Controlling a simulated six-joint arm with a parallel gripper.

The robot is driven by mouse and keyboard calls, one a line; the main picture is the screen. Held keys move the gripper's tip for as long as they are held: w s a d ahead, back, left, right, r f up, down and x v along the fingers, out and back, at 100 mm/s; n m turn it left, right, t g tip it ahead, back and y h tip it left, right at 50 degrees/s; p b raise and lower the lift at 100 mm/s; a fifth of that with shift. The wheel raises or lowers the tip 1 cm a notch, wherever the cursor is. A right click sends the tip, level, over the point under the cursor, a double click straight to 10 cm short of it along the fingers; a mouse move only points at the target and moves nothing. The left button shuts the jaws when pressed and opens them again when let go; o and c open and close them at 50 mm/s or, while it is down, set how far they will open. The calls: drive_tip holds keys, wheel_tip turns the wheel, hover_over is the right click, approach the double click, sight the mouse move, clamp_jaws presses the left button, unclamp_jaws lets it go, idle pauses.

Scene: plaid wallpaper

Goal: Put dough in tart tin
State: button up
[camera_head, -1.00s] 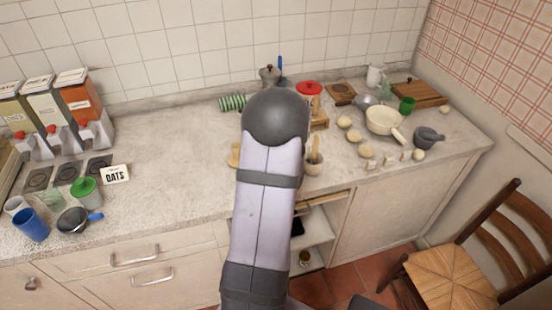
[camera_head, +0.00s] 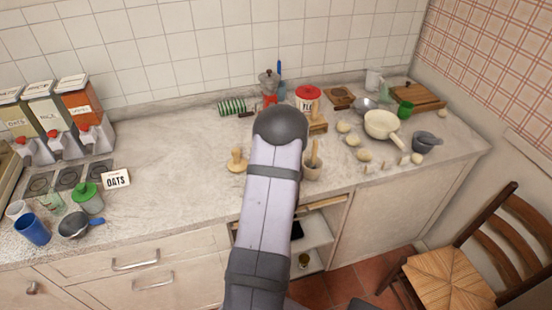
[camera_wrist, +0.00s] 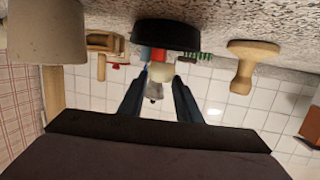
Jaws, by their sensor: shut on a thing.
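In the wrist view, which shows the scene upside down, my gripper (camera_wrist: 159,77) is shut on a pale, rounded piece of dough (camera_wrist: 160,71). A black round tin (camera_wrist: 165,36), seemingly the tart tin, sits on the counter just beyond the dough. The dough and tin overlap in this view, and I cannot tell whether they touch. In the head view my arm hides my gripper, the held dough and the tin. More dough balls (camera_head: 352,140) lie on the counter to the right of my arm.
A wooden tamper (camera_head: 237,162) stands left of my arm; it also shows in the wrist view (camera_wrist: 246,66). A white pan (camera_head: 381,124) is farther right. The counter's left middle is clear.

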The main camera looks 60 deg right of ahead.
drive_tip(key=shift+f+p, duration=0.5)
drive_tip(key=shift+f, duration=1.6)
drive_tip(key=shift+s+a+f+b, duration=0.15)
drive_tip(key=shift+a+f+b, duration=0.1)
drive_tip(key=shift+f+b, duration=0.5)
drive_tip(key=o, duration=1)
drive_tip(key=shift+f, duration=0.15)
drive_tip(key=shift+o, duration=0.2)
drive_tip(key=shift+r, duration=0.2)
drive_tip(key=shift+r+p, duration=0.5)
drive_tip(key=shift+p, duration=0.35)
drive_tip(key=shift+s+a+f+b, duration=0.1)
drive_tip(key=shift+a+f+b, duration=0.15)
drive_tip(key=shift+b, duration=0.1)
drive_tip(key=b+v, duration=0.1)
drive_tip(key=v, duration=0.2)
drive_tip(key=b+v, duration=0.1)
drive_tip(key=v, duration=0.3)
drive_tip(key=r+b+v, duration=0.1)
drive_tip(key=v, duration=0.3)
